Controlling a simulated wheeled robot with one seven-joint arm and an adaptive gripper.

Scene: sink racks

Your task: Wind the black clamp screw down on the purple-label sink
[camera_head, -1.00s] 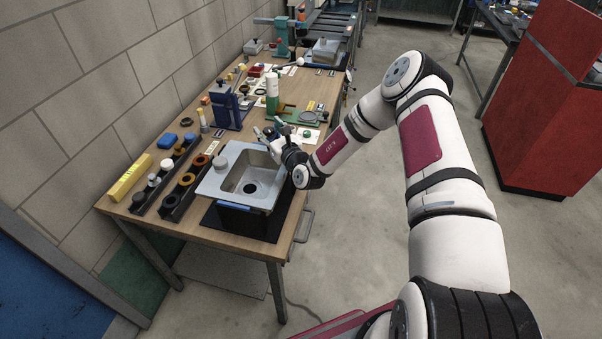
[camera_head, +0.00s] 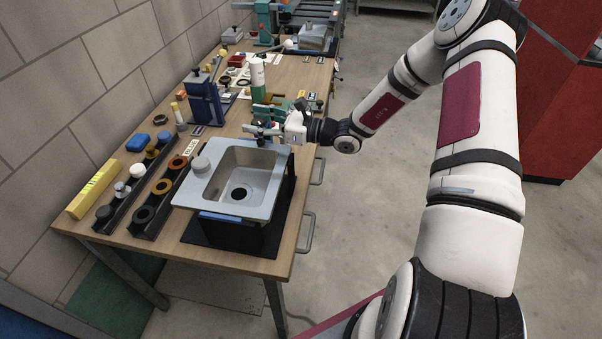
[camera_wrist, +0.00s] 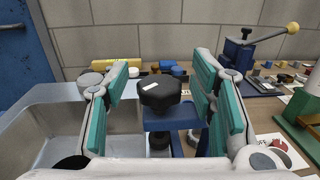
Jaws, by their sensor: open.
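A black faceted clamp screw knob (camera_wrist: 160,92) with a small white mark on top stands in the middle of the wrist view, above a blue clamp bar (camera_wrist: 172,117). My gripper (camera_wrist: 161,80) is open, with one teal-padded finger on each side of the knob and visible gaps between. A grey sink (camera_head: 190,197) sits on a black rack on the bench; part of it also shows at the left of the wrist view (camera_wrist: 45,117). In the head view my gripper (camera_head: 266,131) is at the sink's far edge and hides the knob. I cannot make out a purple label.
Black racks with rings and knobs (camera_head: 150,212) and a yellow block (camera_head: 93,190) lie left of the sink. The bench front edge is close to the sink's right.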

